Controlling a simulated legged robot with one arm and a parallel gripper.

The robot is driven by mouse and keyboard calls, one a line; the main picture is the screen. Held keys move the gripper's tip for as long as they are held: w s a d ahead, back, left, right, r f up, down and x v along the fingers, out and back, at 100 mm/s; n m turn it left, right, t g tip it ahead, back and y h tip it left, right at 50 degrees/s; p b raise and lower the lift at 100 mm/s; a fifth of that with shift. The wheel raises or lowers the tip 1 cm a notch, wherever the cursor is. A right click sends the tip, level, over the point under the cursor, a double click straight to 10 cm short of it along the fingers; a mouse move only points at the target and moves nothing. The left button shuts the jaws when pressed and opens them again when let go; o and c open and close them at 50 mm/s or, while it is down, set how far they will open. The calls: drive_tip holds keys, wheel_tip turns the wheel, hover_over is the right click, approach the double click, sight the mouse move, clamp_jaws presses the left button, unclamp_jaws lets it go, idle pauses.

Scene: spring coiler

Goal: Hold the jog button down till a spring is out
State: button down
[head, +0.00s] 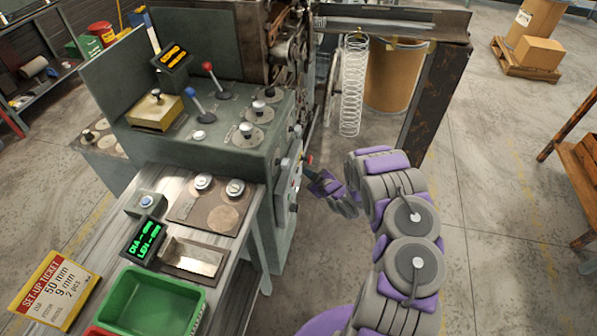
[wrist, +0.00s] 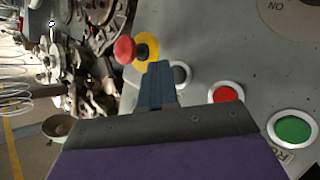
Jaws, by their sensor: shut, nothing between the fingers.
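My gripper (wrist: 158,68) is shut and empty, its blue fingertips pointing at the grey control panel. In the head view it (head: 311,174) is at the front face of the green machine (head: 235,160). A dark button (wrist: 181,74) with a pale ring sits beside the fingertips, partly hidden by them; its label does not show. I cannot tell whether the fingers touch or press it. A red button (wrist: 226,94) and a green button (wrist: 292,129) lie to the right. A long wire coil (head: 354,85) hangs upright at the machine's output side; coils also show in the wrist view (wrist: 14,85).
A red mushroom button on a yellow ring (wrist: 147,46) is close to the fingertips. A side bench holds a green bin (head: 152,303), a gauge display (head: 146,238) and a ticket (head: 54,290) reading 50 mm, 9 mm, 2 pcs. A drum (head: 394,78) stands behind the coil.

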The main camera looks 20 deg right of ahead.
drive_tip(key=s+d, duration=0.1)
drive_tip(key=s+d+b, duration=0.1)
drive_tip(key=d+b, duration=0.1)
drive_tip(key=d, duration=0.1)
drive_tip(key=shift+s+d, duration=0.1)
drive_tip(key=shift+s, duration=0.3)
idle(0.6)
